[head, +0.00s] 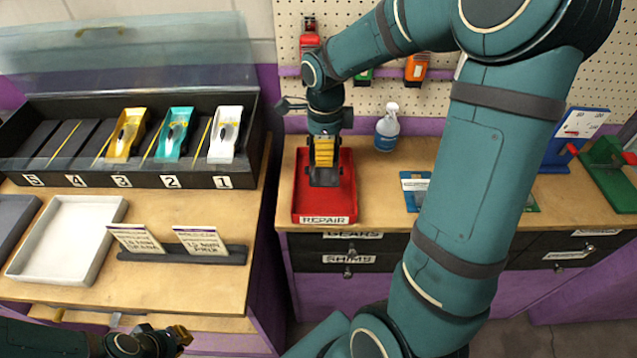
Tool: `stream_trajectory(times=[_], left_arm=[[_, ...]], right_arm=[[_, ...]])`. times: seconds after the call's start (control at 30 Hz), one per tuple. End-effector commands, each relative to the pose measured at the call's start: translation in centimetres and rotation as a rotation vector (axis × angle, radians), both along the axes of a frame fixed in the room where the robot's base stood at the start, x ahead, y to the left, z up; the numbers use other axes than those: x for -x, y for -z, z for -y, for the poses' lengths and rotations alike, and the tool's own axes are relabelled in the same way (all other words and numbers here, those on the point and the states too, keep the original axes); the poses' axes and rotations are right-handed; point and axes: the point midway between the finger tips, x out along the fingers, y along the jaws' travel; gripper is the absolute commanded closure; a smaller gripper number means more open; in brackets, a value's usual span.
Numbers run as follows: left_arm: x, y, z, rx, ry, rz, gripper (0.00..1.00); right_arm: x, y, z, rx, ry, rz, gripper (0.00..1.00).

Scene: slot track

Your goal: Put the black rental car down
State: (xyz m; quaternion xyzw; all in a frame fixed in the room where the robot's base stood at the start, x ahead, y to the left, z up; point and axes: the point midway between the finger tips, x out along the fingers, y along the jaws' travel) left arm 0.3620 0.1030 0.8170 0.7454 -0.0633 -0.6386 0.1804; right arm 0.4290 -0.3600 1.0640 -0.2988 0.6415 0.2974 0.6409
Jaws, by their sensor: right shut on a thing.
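My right gripper (324,168) points down over the red tray (301,192) marked REPAIR. It is shut on a dark thing, the black rental car (324,178), of which little shows below the fingers. I cannot tell whether the car touches the tray floor. My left gripper (178,338) is low at the left, in front of the left bench's edge. Its fingers are too small and dark to tell open from shut.
A black slotted case (130,180) with a raised clear lid holds yellow, teal and white cars in numbered lanes. A white tray (50,272) and two cards (200,240) stand in front. A spray bottle (387,128) is right of the red tray.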

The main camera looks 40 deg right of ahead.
Motion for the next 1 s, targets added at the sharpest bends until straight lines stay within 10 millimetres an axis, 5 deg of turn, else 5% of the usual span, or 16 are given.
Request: stream_trajectory(times=[0.2,0.63,1.0], left_arm=[[0.2,0.6,0.1,0.001,0.004,-0.005,1.00],[0.4,1.2,0.1,0.002,0.007,-0.009,1.00],[0.5,1.3,0.1,0.002,0.008,-0.011,1.00]], right_arm=[[0.1,4.1,0.0,-0.002,0.000,-0.004,0.94],[0.1,8.4,0.0,-0.002,-0.001,-0.004,0.94],[0.0,9.0,0.0,-0.001,-0.001,0.001,0.94]])
